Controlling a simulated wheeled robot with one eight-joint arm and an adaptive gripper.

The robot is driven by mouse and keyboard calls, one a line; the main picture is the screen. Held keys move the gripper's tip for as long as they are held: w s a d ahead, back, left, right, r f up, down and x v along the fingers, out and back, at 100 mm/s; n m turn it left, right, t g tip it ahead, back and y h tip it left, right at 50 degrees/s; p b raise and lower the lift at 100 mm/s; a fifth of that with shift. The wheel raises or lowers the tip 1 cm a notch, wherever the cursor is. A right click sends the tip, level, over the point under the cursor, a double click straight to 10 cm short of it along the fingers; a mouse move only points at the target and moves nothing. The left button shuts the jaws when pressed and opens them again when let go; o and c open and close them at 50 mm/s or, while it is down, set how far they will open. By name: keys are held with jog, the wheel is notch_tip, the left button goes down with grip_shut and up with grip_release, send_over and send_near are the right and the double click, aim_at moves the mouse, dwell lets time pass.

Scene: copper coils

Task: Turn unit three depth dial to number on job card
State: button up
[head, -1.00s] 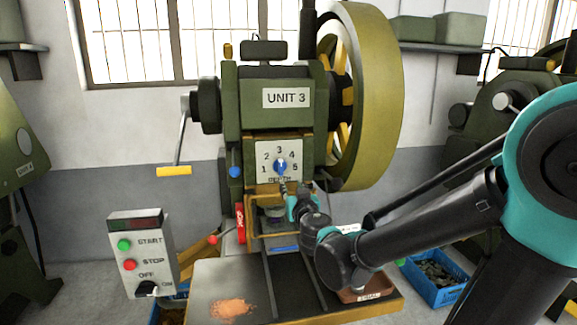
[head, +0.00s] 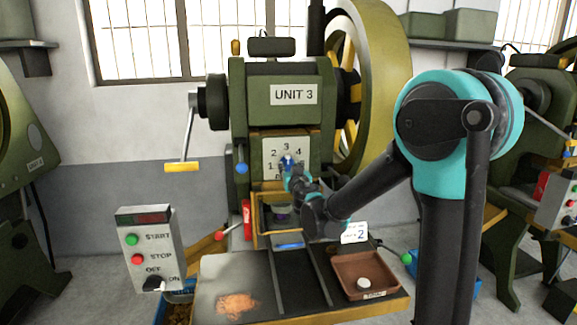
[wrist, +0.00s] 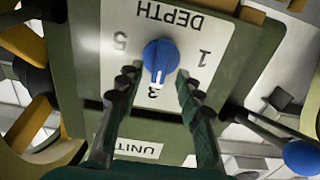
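The unit three depth dial (head: 287,161) is a blue knob on a white plate (head: 270,148) numbered 1 to 5, below the UNIT 3 label (head: 294,94). In the wrist view, where the plate appears upside down, the dial (wrist: 160,57) has its white mark pointing at the 3. My gripper (wrist: 156,80) is open, its dark fingers on either side of the dial; I cannot tell whether they touch it. In the head view my gripper (head: 290,170) covers part of the plate. The white job card (head: 355,232) shows a blue 2.
A control box (head: 148,250) with start and stop buttons stands at left. A crank with a yellow handle (head: 183,167) and a blue-knobbed lever (head: 241,168) are left of the plate. A large flywheel (head: 385,75) is at right. A brown tray (head: 343,275) sits on the bench.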

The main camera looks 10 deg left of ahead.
aim_at(287, 163)
jog(key=shift+x, duration=1.35)
grip_shut()
